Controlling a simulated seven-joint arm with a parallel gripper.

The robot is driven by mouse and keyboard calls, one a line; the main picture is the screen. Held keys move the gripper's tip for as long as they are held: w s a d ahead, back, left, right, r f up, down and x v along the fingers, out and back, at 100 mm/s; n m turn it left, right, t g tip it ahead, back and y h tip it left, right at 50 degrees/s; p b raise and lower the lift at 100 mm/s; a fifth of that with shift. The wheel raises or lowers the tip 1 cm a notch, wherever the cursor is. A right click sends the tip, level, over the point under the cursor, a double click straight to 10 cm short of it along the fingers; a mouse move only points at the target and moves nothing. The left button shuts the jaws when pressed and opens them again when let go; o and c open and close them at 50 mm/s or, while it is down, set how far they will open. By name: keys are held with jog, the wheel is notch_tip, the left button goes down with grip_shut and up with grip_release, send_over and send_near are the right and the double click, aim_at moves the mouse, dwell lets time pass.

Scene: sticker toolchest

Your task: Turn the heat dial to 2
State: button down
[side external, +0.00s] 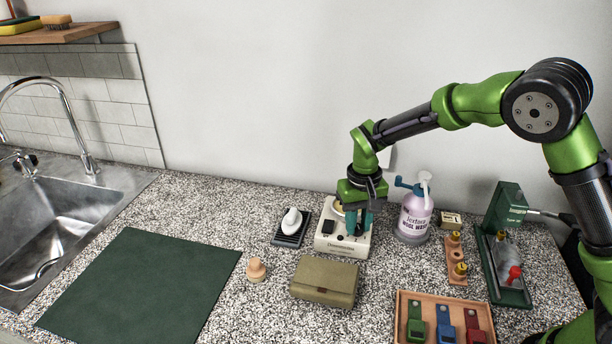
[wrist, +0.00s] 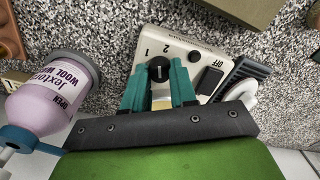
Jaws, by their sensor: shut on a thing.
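A cream heater box (side external: 330,244) stands on the counter below my gripper. In the wrist view, its panel (wrist: 182,52) has a black round heat dial (wrist: 158,68), the marks "1" and "2", and a black rocker switch (wrist: 210,80) with "OFF" beside it. My gripper (side external: 358,234) points down at the box. In the wrist view, its teal fingers (wrist: 157,72) stand on either side of the dial and are shut on it. The fingers hide part of the dial. I cannot tell which mark it points at.
A wool wash bottle (side external: 415,216) stands close to the right of the box. A dark pad with a white object (side external: 291,222) lies to the left. An olive case (side external: 325,281) sits in front. A green mat (side external: 140,285) and bare counter are farther left.

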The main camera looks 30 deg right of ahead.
aim_at(358, 225)
jog(key=shift+m, duration=2)
jog(key=c, duration=0.9)
grip_release()
notch_tip(358, 225, up, 17)
jog(key=shift+w, duration=0.1)
